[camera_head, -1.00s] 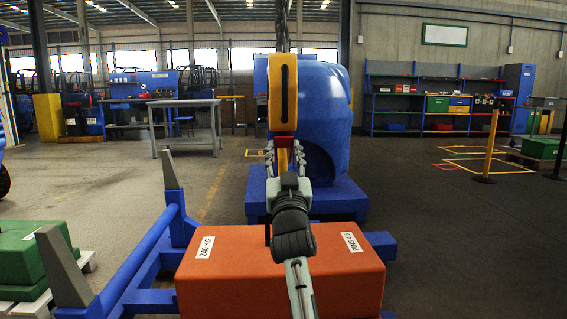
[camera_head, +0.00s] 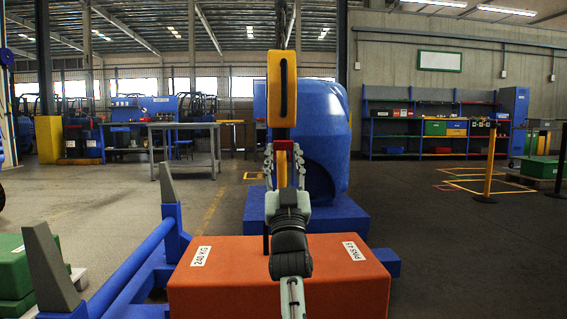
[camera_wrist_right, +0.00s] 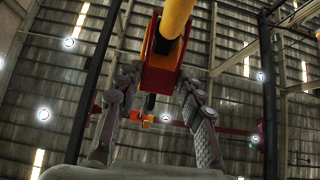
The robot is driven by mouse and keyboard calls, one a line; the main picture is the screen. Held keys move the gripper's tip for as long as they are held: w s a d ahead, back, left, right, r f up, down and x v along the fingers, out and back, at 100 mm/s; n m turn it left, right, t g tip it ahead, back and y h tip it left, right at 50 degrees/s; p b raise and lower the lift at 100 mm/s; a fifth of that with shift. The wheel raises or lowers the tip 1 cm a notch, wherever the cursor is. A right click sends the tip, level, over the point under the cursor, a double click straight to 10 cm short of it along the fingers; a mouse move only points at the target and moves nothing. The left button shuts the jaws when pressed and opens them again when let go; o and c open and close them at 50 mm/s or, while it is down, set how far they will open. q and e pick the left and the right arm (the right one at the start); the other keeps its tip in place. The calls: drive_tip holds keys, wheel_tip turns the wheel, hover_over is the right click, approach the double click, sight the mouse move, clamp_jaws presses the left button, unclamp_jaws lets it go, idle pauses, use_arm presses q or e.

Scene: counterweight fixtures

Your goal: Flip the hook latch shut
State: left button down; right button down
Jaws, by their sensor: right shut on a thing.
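A yellow hook block (camera_head: 281,88) with a dark vertical slot hangs from above at the centre of the head view. Below it is a red and yellow hook piece (camera_head: 282,168). In the right wrist view its red part (camera_wrist_right: 160,68) and a thick yellow bar show above the fingers. My right gripper (camera_head: 283,160) points up from below, a finger on each side of this piece, and is shut on it. The fingers partly hide the piece, and I cannot clearly make out the latch. My left gripper is not in view.
An orange counterweight (camera_head: 280,285) marked 240 KG lies under my right arm. A blue frame (camera_head: 130,270) with grey posts stands at left. A large blue rounded machine (camera_head: 325,140) stands behind the hook. Open floor lies at right.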

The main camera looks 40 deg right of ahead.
sight(284, 116)
drive_tip(key=shift+r, duration=0.1)
idle(0.3)
drive_tip(key=c, duration=1)
unclamp_jaws()
drive_tip(key=shift+o, duration=0.2)
wheel_tip(284, 116, up, 10)
